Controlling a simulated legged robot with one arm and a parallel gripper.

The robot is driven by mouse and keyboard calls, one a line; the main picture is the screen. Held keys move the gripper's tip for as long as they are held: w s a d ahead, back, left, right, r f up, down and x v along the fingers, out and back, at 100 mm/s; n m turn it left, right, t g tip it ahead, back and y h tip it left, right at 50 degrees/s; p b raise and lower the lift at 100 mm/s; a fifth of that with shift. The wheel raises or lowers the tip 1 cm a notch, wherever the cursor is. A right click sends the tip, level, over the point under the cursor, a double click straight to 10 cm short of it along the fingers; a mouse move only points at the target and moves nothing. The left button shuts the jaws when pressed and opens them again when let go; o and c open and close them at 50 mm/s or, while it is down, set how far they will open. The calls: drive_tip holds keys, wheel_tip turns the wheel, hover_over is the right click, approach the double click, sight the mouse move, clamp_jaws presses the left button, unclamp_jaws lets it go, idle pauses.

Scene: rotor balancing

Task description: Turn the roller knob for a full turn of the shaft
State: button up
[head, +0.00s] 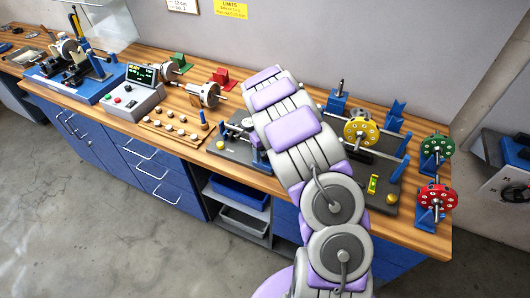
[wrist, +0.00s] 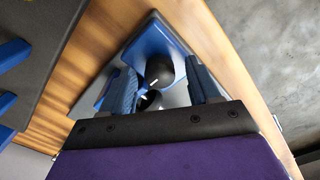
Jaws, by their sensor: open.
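In the wrist view, a black rounded knob (wrist: 158,70) with a small pale mark shows between the fingers of my gripper (wrist: 163,82). I take it for the roller knob. My gripper is open, with one blue ribbed finger on each side of the knob. Gaps show beside the knob, and contact with either finger cannot be made out. A second dark rounded part shows just below the knob, partly hidden by the gripper body. In the head view my arm hides the gripper and the knob. A yellow disc rotor (head: 361,131) stands on the balancing stand to the right of my arm.
A blue support (wrist: 160,35) rises close beyond the fingers, and the bench edge is to the right. Green (head: 436,146) and red (head: 437,197) discs stand at the bench's right end. A control box (head: 135,100) and small weights (head: 178,122) are left.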

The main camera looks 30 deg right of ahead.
drive_tip(key=c, duration=1)
drive_tip(key=shift+c, duration=0.2)
drive_tip(key=shift+m, duration=0.3)
drive_tip(key=m+p, duration=0.1)
drive_tip(key=m, duration=0.2)
drive_tip(key=shift+p, duration=0.35)
drive_tip(key=m+p, duration=0.1)
drive_tip(key=m, duration=0.4)
drive_tip(key=o, duration=1)
drive_tip(key=shift+o, duration=0.2)
